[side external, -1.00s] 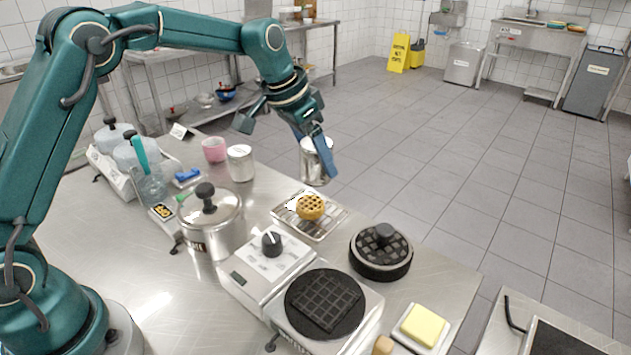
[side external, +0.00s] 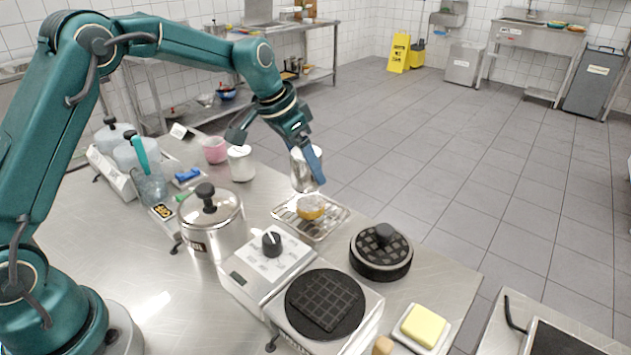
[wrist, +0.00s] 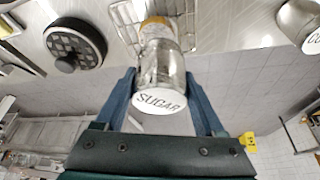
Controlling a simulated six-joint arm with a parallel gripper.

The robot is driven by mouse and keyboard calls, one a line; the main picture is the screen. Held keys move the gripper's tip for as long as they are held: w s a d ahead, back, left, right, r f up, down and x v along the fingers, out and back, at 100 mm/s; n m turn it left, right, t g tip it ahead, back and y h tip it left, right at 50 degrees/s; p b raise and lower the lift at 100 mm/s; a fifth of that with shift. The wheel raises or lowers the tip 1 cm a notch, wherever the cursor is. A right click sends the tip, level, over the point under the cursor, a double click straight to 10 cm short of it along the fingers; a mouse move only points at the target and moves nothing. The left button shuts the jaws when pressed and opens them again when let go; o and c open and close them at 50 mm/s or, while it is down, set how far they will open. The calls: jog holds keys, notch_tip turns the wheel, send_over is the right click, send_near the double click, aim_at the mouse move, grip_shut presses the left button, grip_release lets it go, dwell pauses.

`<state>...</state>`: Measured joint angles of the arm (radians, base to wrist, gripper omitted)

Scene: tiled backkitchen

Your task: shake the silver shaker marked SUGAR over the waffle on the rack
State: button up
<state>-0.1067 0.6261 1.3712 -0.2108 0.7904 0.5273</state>
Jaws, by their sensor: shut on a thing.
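My gripper (side external: 308,165) is shut on the silver shaker (side external: 302,173) and holds it above the rack, clear of the waffle. In the wrist view the shaker (wrist: 162,68) sits between my two blue fingers, its white end marked SUGAR toward the camera and its other end toward the waffle. The round golden waffle (side external: 311,212) lies on the wire rack (side external: 334,218), with a whitish coating over its upper part. In the wrist view the shaker partly hides the waffle (wrist: 157,21).
A steel pot (side external: 212,225) and a white-lidded canister (side external: 241,165) stand left of the rack. A waffle iron (side external: 322,303), a round black gridded piece (side external: 381,254) and a butter dish (side external: 423,326) are nearer the camera. Open floor lies beyond the table's far edge.

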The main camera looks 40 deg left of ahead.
jog(key=shift+d, duration=1.3)
jog(key=shift+a+r, duration=0.1)
jog(key=shift+a, duration=0.1)
jog(key=shift+a+r, duration=0.1)
jog(key=shift+r, duration=0.1)
jog(key=shift+n, duration=0.3)
jog(key=r, duration=0.1)
jog(key=a+r, duration=0.1)
jog(key=r, duration=0.1)
jog(key=s+a+r, duration=0.1)
jog(key=r, duration=0.1)
jog(key=shift+s+a+r, duration=0.1)
jog(key=s+a+r+n, duration=0.1)
jog(key=s, duration=0.7)
jog(key=s+a+r+n+y, duration=0.1)
jog(key=s, duration=0.7)
jog(key=shift+a+n, duration=0.25)
jog(key=shift+n, duration=0.15)
